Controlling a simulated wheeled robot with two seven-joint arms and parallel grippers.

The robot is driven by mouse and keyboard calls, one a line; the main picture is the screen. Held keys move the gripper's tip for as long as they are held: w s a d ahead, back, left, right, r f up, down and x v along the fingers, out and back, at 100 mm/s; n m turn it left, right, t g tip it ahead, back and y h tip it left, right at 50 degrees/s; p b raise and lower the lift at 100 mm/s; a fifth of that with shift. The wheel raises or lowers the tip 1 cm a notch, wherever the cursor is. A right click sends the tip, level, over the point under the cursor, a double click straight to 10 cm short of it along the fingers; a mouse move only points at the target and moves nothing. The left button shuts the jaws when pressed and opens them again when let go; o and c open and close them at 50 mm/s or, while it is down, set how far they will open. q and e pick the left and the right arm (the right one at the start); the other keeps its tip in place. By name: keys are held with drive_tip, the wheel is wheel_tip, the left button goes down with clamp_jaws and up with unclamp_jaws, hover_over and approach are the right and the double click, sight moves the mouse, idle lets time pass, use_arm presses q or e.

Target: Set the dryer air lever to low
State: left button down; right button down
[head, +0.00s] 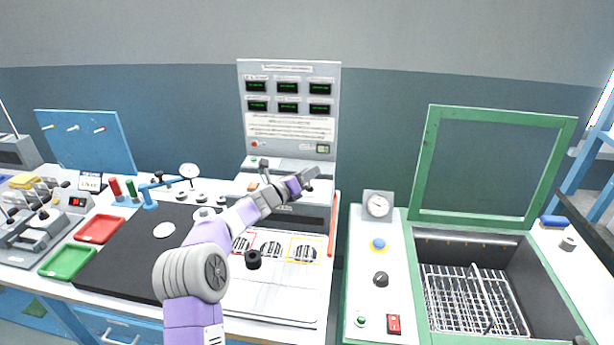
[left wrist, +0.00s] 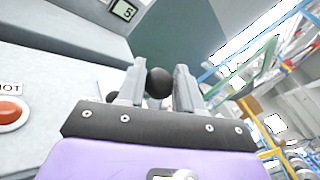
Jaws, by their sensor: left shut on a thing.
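The grey blower unit with its tall display panel (head: 290,135) stands at the back middle of the bench. My left arm reaches across to it, and my left gripper (head: 308,175) is at the right part of its front, below the panel. In the left wrist view a dark ball knob (left wrist: 160,82) sits between the two fingers of my left gripper (left wrist: 159,90), which is shut on it. I take the knob to be that of the air lever. Its shaft and any low or high marks are hidden. My right gripper does not show.
To the right is a green-framed bin with an open lid (head: 497,165) and wire racks. Red (head: 100,229) and green (head: 67,260) trays lie left. An orange button (left wrist: 10,112) is beside my left gripper.

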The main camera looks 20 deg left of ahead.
use_arm(q)
drive_tip(key=shift+d+f, duration=0.2)
drive_tip(key=shift+f, duration=0.25)
drive_tip(key=c, duration=1)
unclamp_jaws()
drive_tip(key=shift+o, duration=1)
drive_tip(key=shift+s+r, duration=0.1)
drive_tip(key=shift+r, duration=0.1)
drive_tip(key=shift+s+a+r, duration=0.1)
drive_tip(key=shift+s+a, duration=0.1)
drive_tip(key=shift+s, duration=0.15)
drive_tip(key=v, duration=0.6)
drive_tip(key=shift+s, duration=0.3)
